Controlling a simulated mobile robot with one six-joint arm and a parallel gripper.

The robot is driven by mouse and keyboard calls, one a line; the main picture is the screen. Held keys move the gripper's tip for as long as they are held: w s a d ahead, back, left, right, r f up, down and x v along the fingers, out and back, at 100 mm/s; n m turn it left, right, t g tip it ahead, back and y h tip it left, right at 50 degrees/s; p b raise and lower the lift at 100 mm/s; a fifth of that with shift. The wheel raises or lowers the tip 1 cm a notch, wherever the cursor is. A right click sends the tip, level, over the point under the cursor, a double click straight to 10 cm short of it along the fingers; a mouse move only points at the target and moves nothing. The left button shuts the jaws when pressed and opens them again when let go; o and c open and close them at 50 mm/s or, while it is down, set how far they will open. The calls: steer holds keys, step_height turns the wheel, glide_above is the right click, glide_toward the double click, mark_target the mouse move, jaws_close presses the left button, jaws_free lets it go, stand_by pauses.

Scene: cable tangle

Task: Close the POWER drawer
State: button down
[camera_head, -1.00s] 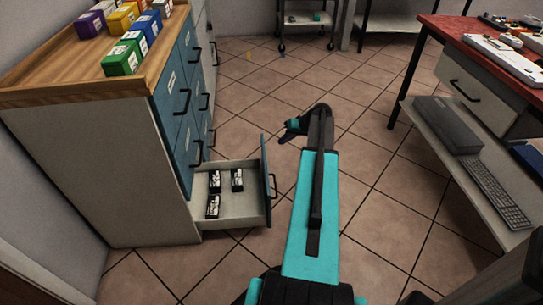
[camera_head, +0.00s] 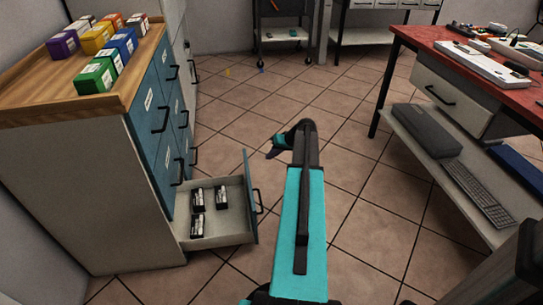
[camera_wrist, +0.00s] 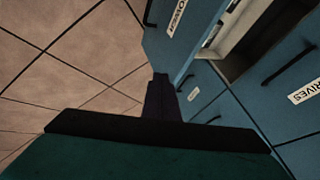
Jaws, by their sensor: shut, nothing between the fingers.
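A low drawer (camera_head: 215,228) of the blue-fronted cabinet stands open in the head view, with several small black boxes inside. Its blue front (camera_head: 250,195) has a dark bar handle (camera_head: 259,201). My gripper (camera_head: 273,152) is shut and empty, in the air to the right of the cabinet and beyond the open drawer in the picture. In the wrist view the shut fingers (camera_wrist: 160,92) point toward blue drawer fronts, with an open drawer's pale inside (camera_wrist: 245,35) above right. One label (camera_wrist: 175,17) there is cut off and hard to read; another (camera_wrist: 305,91) reads like DRIVES.
Coloured boxes (camera_head: 95,77) stand on the cabinet's wooden top (camera_head: 45,97). A red-topped workbench (camera_head: 430,42) with a lower shelf stands on the right. A wheeled cart (camera_head: 283,30) is at the back. The tiled floor (camera_head: 345,120) between is clear.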

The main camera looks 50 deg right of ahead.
steer(key=w+a+f+b, duration=0.3)
steer(key=w+a+f, duration=0.1)
steer(key=w, duration=0.3)
steer(key=shift+f, duration=0.9)
